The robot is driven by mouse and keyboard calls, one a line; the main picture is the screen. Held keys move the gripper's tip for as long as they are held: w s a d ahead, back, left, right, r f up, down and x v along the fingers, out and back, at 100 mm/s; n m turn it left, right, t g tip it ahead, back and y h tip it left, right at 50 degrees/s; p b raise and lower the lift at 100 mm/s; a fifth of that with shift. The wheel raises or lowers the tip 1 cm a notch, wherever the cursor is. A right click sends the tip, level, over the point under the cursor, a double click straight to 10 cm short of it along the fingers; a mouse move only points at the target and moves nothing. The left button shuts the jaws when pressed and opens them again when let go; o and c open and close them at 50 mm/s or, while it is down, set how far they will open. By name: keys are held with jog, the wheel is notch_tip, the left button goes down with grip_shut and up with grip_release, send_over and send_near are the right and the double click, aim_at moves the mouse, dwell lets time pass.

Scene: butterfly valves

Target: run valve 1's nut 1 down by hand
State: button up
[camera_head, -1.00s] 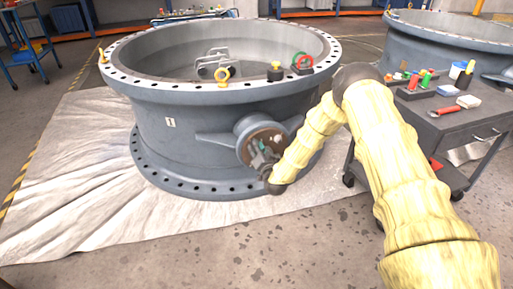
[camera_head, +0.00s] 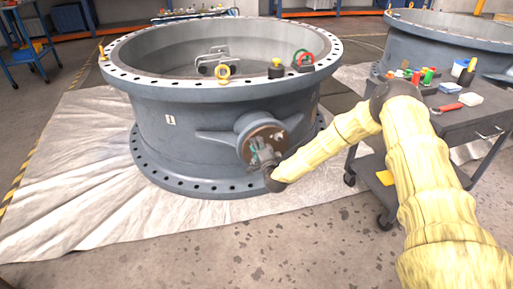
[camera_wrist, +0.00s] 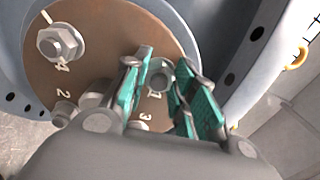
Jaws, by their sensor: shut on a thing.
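Valve 1 (camera_head: 205,130) is the large grey ring body with a small white tag marked 1. A brown round plate (camera_wrist: 110,30) on its side boss carries numbered nuts. Nut 1 (camera_wrist: 160,76) sits by the printed 1, between the teal pads of my gripper (camera_wrist: 165,80). My gripper is shut on it, though the contact is partly hidden by the pads. In the head view my gripper (camera_head: 262,153) is at the plate's face. Nut 4 (camera_wrist: 60,42) is at the plate's upper left. The nuts by 2 and 3 are partly hidden by my gripper.
A dark tool cart (camera_head: 465,125) with coloured parts and a red-handled tool stands at right. A second grey valve (camera_head: 440,45) is behind it. A pale sheet (camera_head: 80,200) covers the floor.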

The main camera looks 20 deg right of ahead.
jog(key=shift+m, duration=0.5)
jog(key=o, duration=1)
jog(key=s, duration=1.2)
jog(key=shift+d, duration=0.2)
